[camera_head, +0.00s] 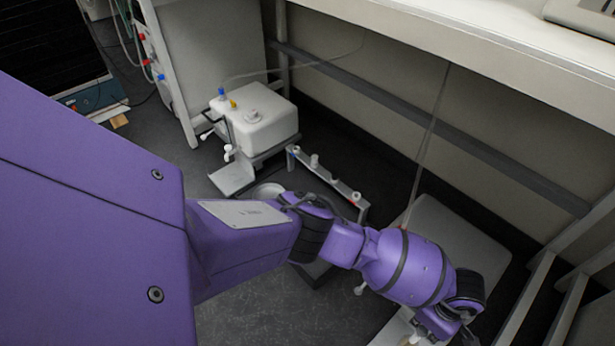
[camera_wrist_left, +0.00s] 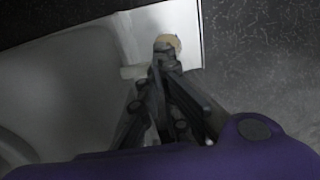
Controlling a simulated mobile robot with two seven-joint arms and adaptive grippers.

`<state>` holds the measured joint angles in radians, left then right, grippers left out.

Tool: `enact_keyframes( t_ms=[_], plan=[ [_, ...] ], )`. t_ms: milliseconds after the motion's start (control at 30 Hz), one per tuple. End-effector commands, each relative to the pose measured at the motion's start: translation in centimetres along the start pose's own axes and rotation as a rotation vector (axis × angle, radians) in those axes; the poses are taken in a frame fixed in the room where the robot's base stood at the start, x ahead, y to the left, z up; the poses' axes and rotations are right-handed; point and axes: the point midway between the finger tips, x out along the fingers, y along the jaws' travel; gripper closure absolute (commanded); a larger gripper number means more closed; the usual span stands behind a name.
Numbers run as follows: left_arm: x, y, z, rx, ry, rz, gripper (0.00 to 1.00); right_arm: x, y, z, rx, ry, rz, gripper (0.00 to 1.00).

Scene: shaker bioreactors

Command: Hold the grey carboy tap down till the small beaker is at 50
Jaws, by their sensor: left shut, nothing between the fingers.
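My left arm reaches across the head view to a pale grey carboy (camera_head: 470,240) on the floor at lower right, which it partly covers. My left gripper (camera_head: 462,332) is low beside that carboy, partly cut off by the lower edge. In the left wrist view my gripper (camera_wrist_left: 163,50) is shut and empty. Its tips are at a small beige round piece (camera_wrist_left: 170,40) over a white plate (camera_wrist_left: 183,22); I cannot tell if they touch. The carboy's pale side (camera_wrist_left: 60,85) is at left there. I cannot make out the small beaker or its level. My right gripper is not in view.
A second, white carboy (camera_head: 265,122) with blue and yellow fittings stands farther back on a low stand. A narrow rail with small fittings (camera_head: 330,180) lies between the carboys. A bench (camera_head: 480,45) overhangs the back, with frame bars below. Dark floor is free at lower centre.

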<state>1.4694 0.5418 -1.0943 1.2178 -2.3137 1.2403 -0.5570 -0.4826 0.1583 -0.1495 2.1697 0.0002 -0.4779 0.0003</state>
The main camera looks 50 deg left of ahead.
Motion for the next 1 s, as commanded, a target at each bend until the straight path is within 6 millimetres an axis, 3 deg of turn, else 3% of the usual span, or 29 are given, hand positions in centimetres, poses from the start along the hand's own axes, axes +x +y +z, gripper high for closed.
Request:
enact_keyframes(
  t_ms=[33, 167, 333, 533, 800, 1000],
  plan=[
    [0.6, -0.8, 0.0, 0.003, 0.003, -0.015, 1.00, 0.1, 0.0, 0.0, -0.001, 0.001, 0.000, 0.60],
    [0.7, -0.9, -0.1, 0.003, 0.004, -0.017, 1.00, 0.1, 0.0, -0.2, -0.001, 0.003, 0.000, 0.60],
    [-0.6, -0.8, -0.4, 0.000, 0.004, -0.015, 1.00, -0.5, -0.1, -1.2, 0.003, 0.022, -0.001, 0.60],
    [-5.2, 0.4, -1.5, -0.007, 0.003, 0.001, 1.00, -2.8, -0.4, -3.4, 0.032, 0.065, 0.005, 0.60],
    [-11.3, 0.6, -1.3, -0.005, 0.000, 0.005, 1.00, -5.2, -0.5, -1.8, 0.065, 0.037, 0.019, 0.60],
    [-13.6, 0.6, -1.2, -0.006, 0.000, 0.002, 1.00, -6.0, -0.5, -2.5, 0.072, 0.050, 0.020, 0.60]
  ],
)
